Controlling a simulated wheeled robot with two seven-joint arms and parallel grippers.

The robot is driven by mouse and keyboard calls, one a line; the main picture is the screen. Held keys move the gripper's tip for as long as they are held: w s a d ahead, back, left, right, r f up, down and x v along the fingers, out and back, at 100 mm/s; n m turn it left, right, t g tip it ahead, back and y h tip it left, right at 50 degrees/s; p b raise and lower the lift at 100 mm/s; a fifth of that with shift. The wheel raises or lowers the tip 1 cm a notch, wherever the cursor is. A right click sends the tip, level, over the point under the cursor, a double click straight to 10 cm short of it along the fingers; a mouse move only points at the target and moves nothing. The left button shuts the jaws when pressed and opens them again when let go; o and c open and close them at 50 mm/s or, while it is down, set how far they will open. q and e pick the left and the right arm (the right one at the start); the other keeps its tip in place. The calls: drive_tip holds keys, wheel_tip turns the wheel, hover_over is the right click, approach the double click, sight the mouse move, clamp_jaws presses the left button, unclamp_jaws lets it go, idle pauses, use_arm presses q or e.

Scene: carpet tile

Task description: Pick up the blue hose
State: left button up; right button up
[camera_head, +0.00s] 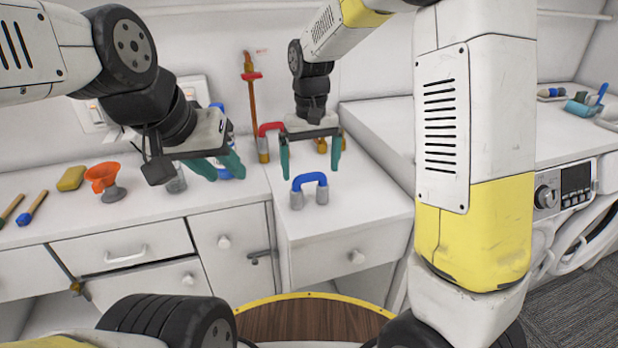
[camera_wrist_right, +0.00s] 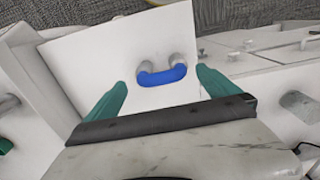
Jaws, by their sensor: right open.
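The blue hose (camera_head: 309,181) is a short U-shaped piece with grey ends, standing as an arch on the white counter near its front edge. It also shows in the right wrist view (camera_wrist_right: 162,75), ahead of and between the fingertips. My right gripper (camera_head: 311,158) is open and empty, pointing down above and slightly behind the hose, with teal fingers on either side; it shows in the right wrist view too (camera_wrist_right: 160,90). My left gripper (camera_head: 226,168) is over the counter to the left, away from the hose; its fingers are apart with nothing clearly between them.
A washing machine (camera_head: 578,215) stands at right. The counter around the blue hose is clear.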

sight(310, 184)
wheel_tip(310, 184, down, 7)
drive_tip(key=shift+w+r, duration=0.1)
drive_tip(key=shift+r, duration=0.1)
drive_tip(key=c, duration=1.1)
